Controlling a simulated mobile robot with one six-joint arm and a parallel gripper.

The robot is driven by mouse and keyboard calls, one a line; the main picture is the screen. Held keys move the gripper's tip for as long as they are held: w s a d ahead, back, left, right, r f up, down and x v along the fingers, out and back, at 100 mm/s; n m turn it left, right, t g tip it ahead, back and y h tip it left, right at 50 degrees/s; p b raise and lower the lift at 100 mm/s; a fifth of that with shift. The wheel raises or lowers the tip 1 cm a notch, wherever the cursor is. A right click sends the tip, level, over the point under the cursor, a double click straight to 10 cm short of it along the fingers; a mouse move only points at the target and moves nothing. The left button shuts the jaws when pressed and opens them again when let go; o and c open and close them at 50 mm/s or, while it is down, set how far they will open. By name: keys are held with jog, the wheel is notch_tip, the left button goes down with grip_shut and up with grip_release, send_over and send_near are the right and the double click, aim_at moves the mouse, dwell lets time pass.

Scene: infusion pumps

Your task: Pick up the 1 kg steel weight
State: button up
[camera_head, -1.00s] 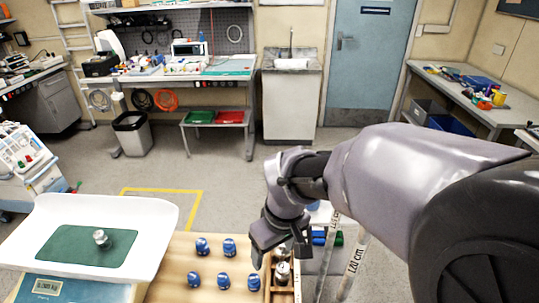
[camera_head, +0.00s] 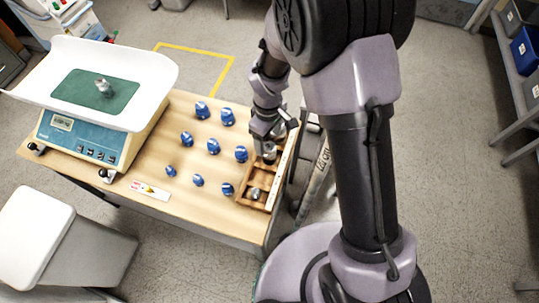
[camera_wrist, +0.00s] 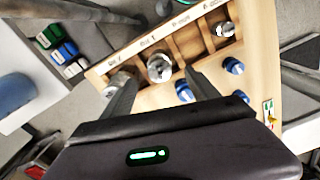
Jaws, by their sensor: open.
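A wooden rack (camera_head: 279,178) with several compartments holds steel weights at the right end of the table. In the wrist view, a knobbed steel weight (camera_wrist: 159,68) stands in a middle compartment, another (camera_wrist: 121,80) is partly hidden by the left finger, and a smaller one (camera_wrist: 225,29) sits farther right. The rack labels are too small to tell surely which is 1 kg. My gripper (camera_wrist: 157,78) is open, its fingers on either side of the middle weight, apparently without touching it. In the head view, my gripper (camera_head: 266,136) is over the rack's far part.
A scale (camera_head: 93,140) with a white pan stands left on the table, with another steel weight (camera_head: 104,87) on its green mat. Several blue-topped objects (camera_head: 213,146) stand in rows left of the rack. A white-lidded bin (camera_head: 60,245) stands in front.

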aim_at(269, 146)
notch_tip(269, 146, down, 6)
jog(key=b, duration=0.3)
jog(key=shift+s+d+r, duration=0.1)
jog(key=shift+d+r, duration=0.05)
jog(key=shift+r, duration=0.15)
jog(key=shift+c, duration=0.9)
grip_shut()
